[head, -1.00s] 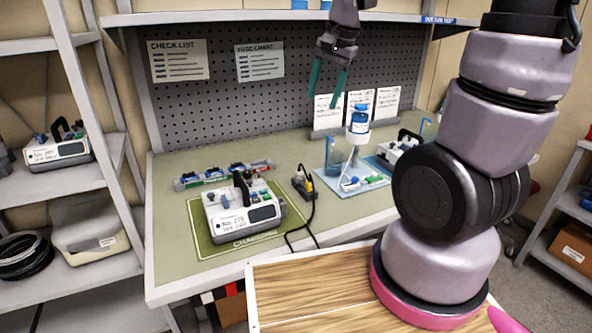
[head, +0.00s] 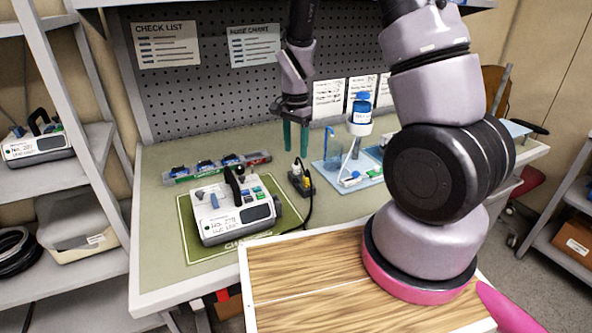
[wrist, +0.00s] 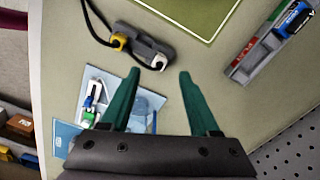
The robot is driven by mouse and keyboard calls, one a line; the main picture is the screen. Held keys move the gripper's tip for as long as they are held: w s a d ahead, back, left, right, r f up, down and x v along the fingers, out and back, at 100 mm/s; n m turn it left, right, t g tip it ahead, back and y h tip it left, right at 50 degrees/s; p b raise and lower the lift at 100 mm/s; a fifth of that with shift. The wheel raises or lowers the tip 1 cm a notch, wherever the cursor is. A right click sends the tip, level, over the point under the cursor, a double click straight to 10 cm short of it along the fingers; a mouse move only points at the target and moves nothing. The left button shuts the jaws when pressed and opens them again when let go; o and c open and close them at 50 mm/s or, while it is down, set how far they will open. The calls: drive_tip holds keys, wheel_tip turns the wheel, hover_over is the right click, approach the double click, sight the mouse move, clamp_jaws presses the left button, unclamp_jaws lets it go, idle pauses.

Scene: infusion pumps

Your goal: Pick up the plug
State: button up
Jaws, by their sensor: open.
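A small dark power strip (head: 307,188) lies on the bench to the right of the pump. A white plug (head: 296,170) stands at its far end and a yellow plug (head: 307,183) nearer its front end. In the wrist view the white plug (wrist: 158,62) shows just beyond and between my fingertips, and the yellow plug (wrist: 118,41) is up and to the left, with a black cord. My gripper (head: 295,151), with green fingers, points down above the strip, open and empty. It also shows in the wrist view (wrist: 159,74). The exact height gap is hard to tell.
A white pump (head: 235,215) sits on a green mat (head: 188,232) left of the strip. A tray of blue parts (head: 218,166) lies behind it. A blue mat (head: 365,182) with a bottle stand (head: 360,128) is close on the right.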

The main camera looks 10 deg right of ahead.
sight(296, 161)
drive_tip(key=shift+d+f, duration=0.1)
drive_tip(key=shift+f, duration=2.6)
clamp_jaws()
